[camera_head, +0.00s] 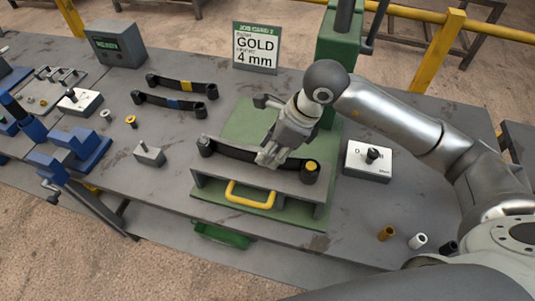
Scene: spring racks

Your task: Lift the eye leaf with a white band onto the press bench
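A dark eye leaf (235,153) lies along the grey fixture of the green press bench (252,119). Its left eye is dark, and a yellow ring shows in its right eye. My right gripper (269,159) reaches down over the leaf's middle, with its fingertips at the strip. The fingers cover that part, so I cannot make out a white band there. Whether they grip the leaf or stand open around it is not clear. I cannot tell whether the leaf rests fully on the fixture. My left gripper is not in view.
Leaves with a gold band (186,86) and a blue band (172,103) lie on the table behind left. A card (256,47) reads "GOLD 4 mm". A white switch box (368,161) stands right of the bench. Several small bushings (418,240) stand at the front right.

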